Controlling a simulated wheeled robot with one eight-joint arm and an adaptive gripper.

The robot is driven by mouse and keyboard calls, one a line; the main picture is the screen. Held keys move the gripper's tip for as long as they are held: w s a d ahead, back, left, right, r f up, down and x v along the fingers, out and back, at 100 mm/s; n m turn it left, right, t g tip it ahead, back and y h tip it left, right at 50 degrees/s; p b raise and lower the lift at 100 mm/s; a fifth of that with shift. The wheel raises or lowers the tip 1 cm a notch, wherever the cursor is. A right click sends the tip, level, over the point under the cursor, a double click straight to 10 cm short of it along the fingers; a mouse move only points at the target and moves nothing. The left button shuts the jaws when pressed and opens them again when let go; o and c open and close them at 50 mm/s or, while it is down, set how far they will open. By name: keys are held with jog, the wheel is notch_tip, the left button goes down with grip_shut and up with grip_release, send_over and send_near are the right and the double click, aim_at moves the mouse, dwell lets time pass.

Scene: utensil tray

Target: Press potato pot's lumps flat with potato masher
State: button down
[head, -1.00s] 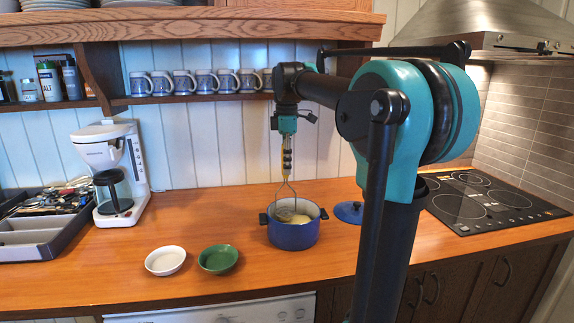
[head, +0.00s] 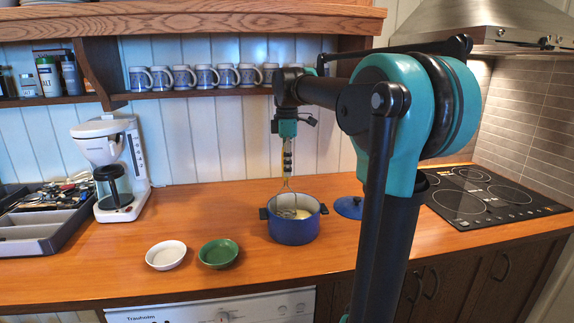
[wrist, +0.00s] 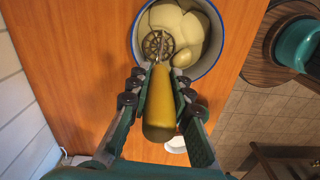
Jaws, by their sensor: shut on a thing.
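The blue potato pot (head: 293,233) stands on the wooden counter, with a dark handle on each side. My gripper (head: 287,150) is above the pot, pointing down. It is shut on the yellow handle (wrist: 161,105) of the potato masher. The masher's round metal head (wrist: 157,45) is inside the pot, over the lumps near the rim. I cannot tell how firmly it touches them.
A white bowl (head: 166,255) and a green bowl (head: 218,254) stand left of the pot. A blue lid (head: 348,207) lies to its right, partly behind my arm. A coffee maker (head: 112,168), utensil tray (head: 45,235), hob (head: 485,198) and mug shelf (head: 200,97) surround the counter.

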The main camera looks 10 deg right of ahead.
jog(key=shift+f, duration=0.85)
dwell(0.5)
jog(key=shift+r, duration=0.1)
jog(key=shift+r, duration=2.2)
